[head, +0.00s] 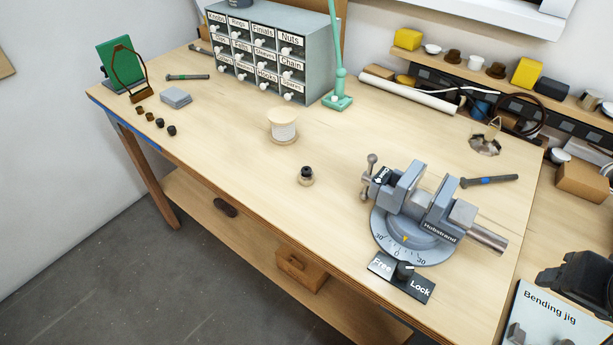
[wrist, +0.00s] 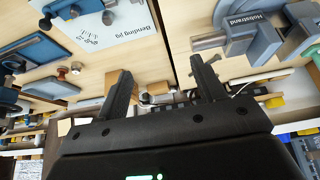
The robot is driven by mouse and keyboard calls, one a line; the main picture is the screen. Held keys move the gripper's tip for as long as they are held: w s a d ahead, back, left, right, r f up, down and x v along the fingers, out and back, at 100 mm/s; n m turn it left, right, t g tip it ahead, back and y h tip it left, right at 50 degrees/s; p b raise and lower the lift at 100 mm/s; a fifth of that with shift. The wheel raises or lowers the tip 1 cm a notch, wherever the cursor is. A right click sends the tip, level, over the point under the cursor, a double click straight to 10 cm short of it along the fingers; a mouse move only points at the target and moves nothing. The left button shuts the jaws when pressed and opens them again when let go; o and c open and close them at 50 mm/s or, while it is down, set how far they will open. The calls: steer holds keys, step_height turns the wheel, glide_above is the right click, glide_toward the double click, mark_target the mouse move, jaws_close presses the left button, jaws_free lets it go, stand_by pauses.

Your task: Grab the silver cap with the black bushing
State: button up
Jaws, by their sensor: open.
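The silver cap with the black bushing (head: 306,176) stands on the bench top between the white spool and the vise. The black bushing sits on top of a pale metal base. My gripper (wrist: 163,82) shows in the wrist view with its two black fingers spread apart and nothing between them. The cap does not show in the wrist view. My gripper is near the bending jig, well to the right of the cap.
The grey vise (head: 412,218) stands right of the cap, with a Free/Lock plate (head: 401,278) before it. A white spool (head: 283,126) stands behind the cap. Labelled drawers (head: 262,60) and a green lamp stand (head: 338,100) are farther back.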

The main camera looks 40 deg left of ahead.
steer(key=w+a+r+n, duration=0.1)
steer(key=w+a+r, duration=0.3)
steer(key=w, duration=0.1)
steer(key=n+g+y, duration=0.2)
steer(key=n, duration=0.4)
glide_above(306, 169)
steer(key=s+d, duration=0.1)
steer(key=s, duration=0.1)
step_height(306, 169, down, 17)
steer(key=shift+w+d+r, duration=0.1)
steer(key=shift+d+r, duration=0.05)
steer(key=shift+y, duration=0.3)
steer(key=shift+x, duration=3.15)
steer(key=shift+d, duration=0.1)
steer(key=c, duration=1.1)
